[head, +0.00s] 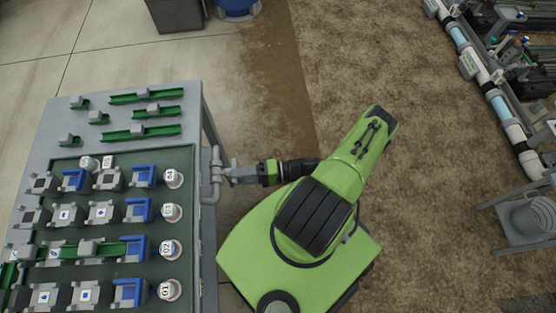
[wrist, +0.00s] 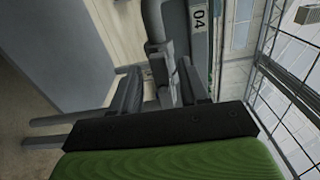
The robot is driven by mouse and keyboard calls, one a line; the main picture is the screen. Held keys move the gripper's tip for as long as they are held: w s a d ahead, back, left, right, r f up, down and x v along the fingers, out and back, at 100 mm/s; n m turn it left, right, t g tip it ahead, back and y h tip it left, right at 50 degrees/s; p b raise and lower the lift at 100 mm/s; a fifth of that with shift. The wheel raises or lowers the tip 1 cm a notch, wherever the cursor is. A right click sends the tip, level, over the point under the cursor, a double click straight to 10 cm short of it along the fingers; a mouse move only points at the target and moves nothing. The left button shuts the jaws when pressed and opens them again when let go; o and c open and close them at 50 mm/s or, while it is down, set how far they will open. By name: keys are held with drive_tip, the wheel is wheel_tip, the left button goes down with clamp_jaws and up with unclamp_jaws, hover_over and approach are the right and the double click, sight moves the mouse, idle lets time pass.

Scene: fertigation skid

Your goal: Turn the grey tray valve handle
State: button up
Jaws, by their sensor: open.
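A grey pipe assembly (head: 215,165) stands at the right edge of the green tray (head: 193,226). The grey tray valve handle is hard to tell apart from the pipe and my gripper's fingers at this size. My gripper (head: 229,173) reaches left to this pipework. In the wrist view, my gripper (wrist: 157,88) is open, with a grey upright part (wrist: 160,62), seemingly the pipe or valve, between and beyond its fingers. Contact cannot be told.
The tray holds several grey and blue blocks and numbered white caps (head: 172,178). Green channels (head: 145,96) lie on the grey bench top (head: 60,130). My green base stands right of the bench. Open floor (head: 430,200) lies further right, before a pipe rack (head: 490,80) and a bucket (head: 533,216).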

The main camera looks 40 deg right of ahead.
drive_tip(key=v, duration=1.3)
drive_tip(key=shift+s+d+b, duration=0.25)
drive_tip(key=shift+b, duration=0.05)
